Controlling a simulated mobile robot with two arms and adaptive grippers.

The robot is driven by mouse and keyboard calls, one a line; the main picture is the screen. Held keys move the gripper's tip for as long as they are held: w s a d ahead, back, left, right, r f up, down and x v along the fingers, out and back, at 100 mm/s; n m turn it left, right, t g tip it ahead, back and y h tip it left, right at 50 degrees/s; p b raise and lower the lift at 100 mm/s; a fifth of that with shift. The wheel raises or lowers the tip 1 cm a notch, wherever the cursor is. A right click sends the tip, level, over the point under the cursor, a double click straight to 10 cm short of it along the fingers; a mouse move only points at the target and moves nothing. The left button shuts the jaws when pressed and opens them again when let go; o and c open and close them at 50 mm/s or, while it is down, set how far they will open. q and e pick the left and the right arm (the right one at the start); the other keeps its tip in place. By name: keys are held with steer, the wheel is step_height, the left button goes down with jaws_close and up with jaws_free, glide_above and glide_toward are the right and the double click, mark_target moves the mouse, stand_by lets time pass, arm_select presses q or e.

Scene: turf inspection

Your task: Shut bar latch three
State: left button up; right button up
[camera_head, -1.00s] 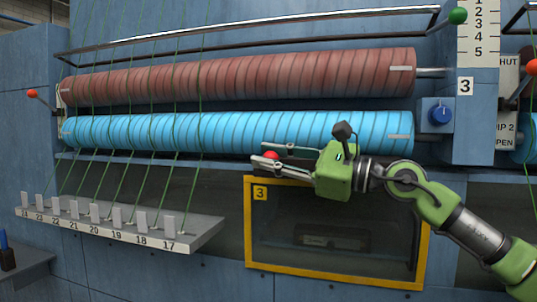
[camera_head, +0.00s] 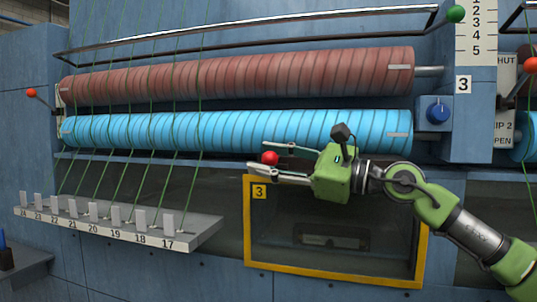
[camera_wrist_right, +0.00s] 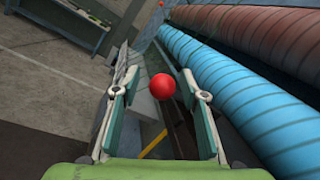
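My right gripper (camera_head: 256,156) reaches in from the right in the head view, its fingers pointing left, just above the yellow-framed window marked 3 (camera_head: 248,235). A red ball knob (camera_head: 270,158) sits between its fingers near the tips. In the right wrist view the right gripper (camera_wrist_right: 160,90) is open, with the red ball knob (camera_wrist_right: 162,87) between the fingers and a visible gap on each side. Whatever the knob is fixed to is mostly hidden, so I cannot tell whether it belongs to bar latch three. My left gripper is not in view.
A blue roller (camera_head: 230,131) lies close above the gripper, with a brown roller (camera_head: 240,75) higher. A numbered shelf (camera_head: 120,232) with green strands juts out at lower left. A blue dial (camera_head: 438,112) and a green ball (camera_head: 456,14) are at right.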

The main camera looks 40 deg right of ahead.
steer(key=shift+w+d+f, duration=0.15)
steer(key=shift+d+f, duration=0.05)
steer(key=shift+f, duration=0.05)
steer(key=shift+s+d+r, duration=0.1)
steer(key=shift+s+d, duration=0.05)
steer(key=shift+s, duration=0.5)
steer(key=v, duration=1)
steer(key=shift+s+d, duration=0.3)
steer(key=shift+d, duration=0.05)
steer(key=shift+r, duration=0.1)
